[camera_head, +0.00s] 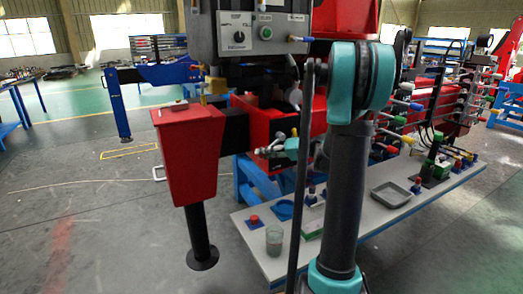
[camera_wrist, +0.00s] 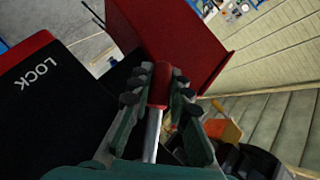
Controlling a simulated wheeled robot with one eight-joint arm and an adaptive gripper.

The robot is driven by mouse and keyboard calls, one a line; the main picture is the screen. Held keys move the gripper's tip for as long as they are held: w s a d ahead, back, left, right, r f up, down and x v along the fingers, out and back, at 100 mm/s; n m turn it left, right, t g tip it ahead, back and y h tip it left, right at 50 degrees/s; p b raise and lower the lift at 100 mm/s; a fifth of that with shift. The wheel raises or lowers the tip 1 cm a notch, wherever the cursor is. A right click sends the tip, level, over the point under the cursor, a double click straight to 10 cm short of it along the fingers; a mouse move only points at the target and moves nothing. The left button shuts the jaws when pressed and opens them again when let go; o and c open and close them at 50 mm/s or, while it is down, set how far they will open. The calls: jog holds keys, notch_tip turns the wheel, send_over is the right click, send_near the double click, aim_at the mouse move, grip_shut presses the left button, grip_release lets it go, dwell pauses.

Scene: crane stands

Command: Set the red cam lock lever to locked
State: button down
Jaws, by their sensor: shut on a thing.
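The red cam lock lever (camera_wrist: 160,84) shows in the wrist view as a red grip on a silver rod, between my two fingers. My gripper (camera_wrist: 159,92) is shut on the red grip. A dark panel (camera_wrist: 50,100) with a red edge and the word LOCK stands just left of the fingers. In the head view my gripper (camera_head: 291,143) is small, by the red crane-stand box, and partly hidden by my arm. The lever's exact angle and its locked mark cannot be made out there.
A red tapered box (camera_head: 188,160) on a black leg stands left of the gripper. A grey control box (camera_head: 240,35) hangs above. A light bench (camera_head: 262,250) with a glass (camera_head: 274,240) and a grey tray (camera_head: 391,194) lies below right. Open floor is at left.

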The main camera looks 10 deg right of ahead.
jog(key=shift+w+d+f+n+h, duration=0.2)
jog(key=shift+d+f+n+h, duration=0.3)
jog(key=shift+h, duration=0.2)
jog(key=shift+w+d+f+n+h, duration=0.15)
jog(key=shift+d+f+n+h, duration=0.3)
jog(key=shift+f+h, duration=0.2)
jog(key=shift+d, duration=0.1)
jog(key=c, duration=1.4)
grip_release()
jog(key=shift+d+r, duration=0.1)
jog(key=shift+v, duration=3.9)
jog(key=shift+c, duration=0.3)
